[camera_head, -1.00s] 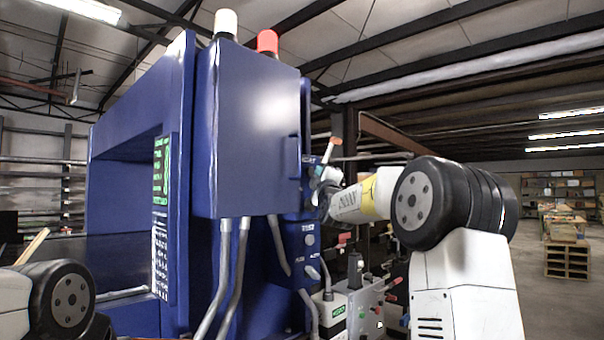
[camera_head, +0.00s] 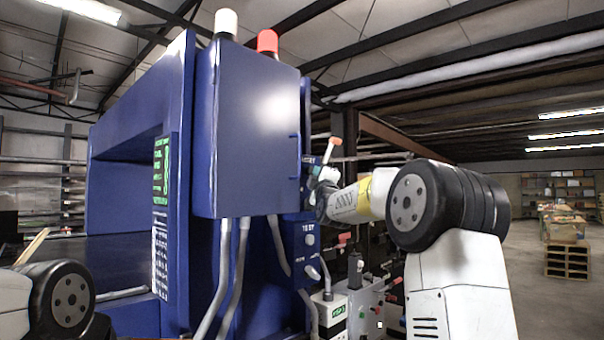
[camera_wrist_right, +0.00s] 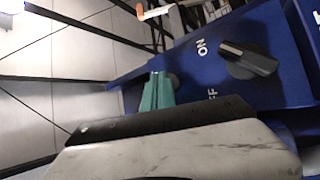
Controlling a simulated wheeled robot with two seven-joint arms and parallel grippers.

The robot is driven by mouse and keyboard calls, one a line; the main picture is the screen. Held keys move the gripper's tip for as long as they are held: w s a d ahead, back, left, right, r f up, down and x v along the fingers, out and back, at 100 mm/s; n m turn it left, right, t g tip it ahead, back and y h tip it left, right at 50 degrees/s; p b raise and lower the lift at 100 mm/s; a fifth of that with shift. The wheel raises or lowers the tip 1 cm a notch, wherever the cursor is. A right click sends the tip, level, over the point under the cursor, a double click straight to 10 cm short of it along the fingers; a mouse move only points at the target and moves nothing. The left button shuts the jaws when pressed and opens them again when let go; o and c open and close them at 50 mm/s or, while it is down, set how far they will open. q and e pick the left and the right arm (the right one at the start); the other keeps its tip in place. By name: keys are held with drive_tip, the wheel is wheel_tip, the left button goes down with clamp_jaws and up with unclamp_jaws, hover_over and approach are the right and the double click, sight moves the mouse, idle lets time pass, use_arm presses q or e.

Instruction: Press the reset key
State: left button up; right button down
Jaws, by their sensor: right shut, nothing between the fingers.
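The blue control box (camera_head: 299,255) on the side of the machine has a small label like RESET near its top; the key there is hidden by my right gripper. My right gripper (camera_head: 315,172) is at this upper part, its fingers shut and empty. In the right wrist view its teal fingers (camera_wrist_right: 156,76) point at the blue panel. A dark round part (camera_wrist_right: 173,82) shows just beside their tips; I cannot tell whether they touch it. A black knob (camera_wrist_right: 247,60) with ON and OFF markings is to the right. My left gripper is out of view.
A white lever with an orange end (camera_head: 333,149) stands close above my right gripper. A round grey button (camera_head: 310,240) and another knob (camera_head: 313,272) sit lower on the box. Grey conduits (camera_head: 236,275) run down nearby. A grey box with red-tipped levers (camera_head: 368,308) stands below.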

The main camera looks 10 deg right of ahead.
drive_tip(key=shift+w+a, duration=0.3)
drive_tip(key=shift+w, duration=0.1)
idle(0.7)
drive_tip(key=shift+s, duration=0.1)
drive_tip(key=shift+s+d, duration=0.5)
drive_tip(key=shift+s, duration=0.15)
drive_tip(key=shift+s+d, duration=0.1)
drive_tip(key=shift+s+d, duration=0.75)
drive_tip(key=shift+s, duration=0.2)
drive_tip(key=shift+s+d, duration=0.75)
drive_tip(key=shift+s, duration=0.2)
drive_tip(key=s+a+f+m+g+y, duration=0.1)
drive_tip(key=s+a+f+m+g, duration=0.2)
drive_tip(key=s+f, duration=0.9)
drive_tip(key=s+a+f+m+g+y, duration=0.1)
drive_tip(key=s+a+f+m+g, duration=0.1)
drive_tip(key=s+f+m+g, duration=0.4)
drive_tip(key=s+a+f+m+g+y, duration=0.1)
drive_tip(key=s+a+f+m+g, duration=0.2)
drive_tip(key=s+f, duration=1.4)
drive_tip(key=s+m+g, duration=0.1)
drive_tip(key=s+g, duration=0.3)
drive_tip(key=s, duration=0.3)
drive_tip(key=shift+a+f+g, duration=0.3)
drive_tip(key=shift+g, duration=0.1)
